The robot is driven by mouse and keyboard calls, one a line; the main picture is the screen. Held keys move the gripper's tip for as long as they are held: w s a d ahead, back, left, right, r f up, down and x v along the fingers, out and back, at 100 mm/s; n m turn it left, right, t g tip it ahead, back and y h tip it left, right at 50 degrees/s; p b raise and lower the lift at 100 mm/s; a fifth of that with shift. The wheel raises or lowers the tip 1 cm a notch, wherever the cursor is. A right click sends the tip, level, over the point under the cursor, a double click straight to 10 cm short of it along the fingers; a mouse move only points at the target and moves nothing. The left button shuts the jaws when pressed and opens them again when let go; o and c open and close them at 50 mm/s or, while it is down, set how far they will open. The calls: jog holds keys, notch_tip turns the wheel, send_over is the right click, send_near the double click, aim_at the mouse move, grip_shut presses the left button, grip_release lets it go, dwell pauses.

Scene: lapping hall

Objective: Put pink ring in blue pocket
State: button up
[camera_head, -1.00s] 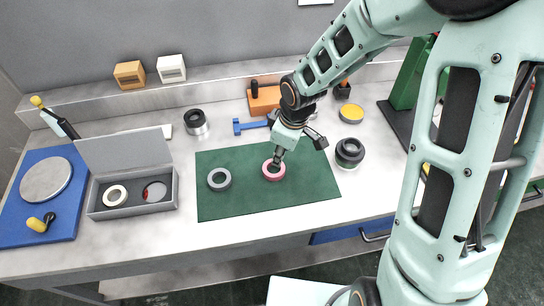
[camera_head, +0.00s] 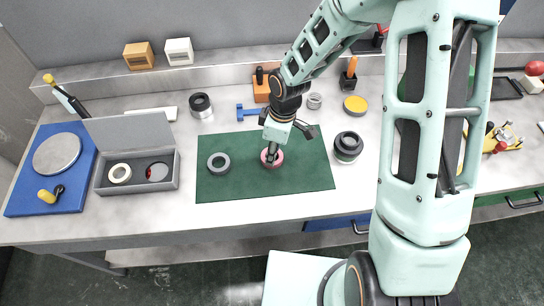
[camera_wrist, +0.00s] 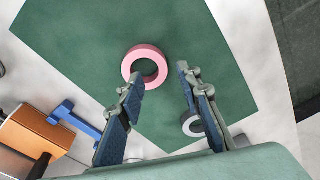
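The pink ring (camera_head: 278,160) lies flat on the green mat (camera_head: 309,180), and it also shows whole in the wrist view (camera_wrist: 131,62). My gripper (camera_head: 270,154) is just above it, pointing down. In the wrist view my gripper (camera_wrist: 160,73) is open and empty, with the left fingertip close to the ring's lower edge. I cannot tell whether it touches. An open grey box (camera_head: 138,187) stands to the left, with a white ring (camera_head: 120,173) in its left pocket and a red and grey disc in its right pocket. I cannot make out a blue pocket.
A grey ring (camera_head: 219,163) lies on the mat left of the pink one. A blue clamp and orange block are behind. Bare bench lies between box and mat.

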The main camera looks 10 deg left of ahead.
jog(key=shift+a+f+p, duration=0.2)
jog(key=shift+a+f, duration=0.05)
jog(key=shift+f, duration=1)
jog(key=shift+a+f+p, duration=0.15)
jog(key=shift+a+f, duration=0.05)
jog(key=shift+f, duration=1.05)
grip_shut()
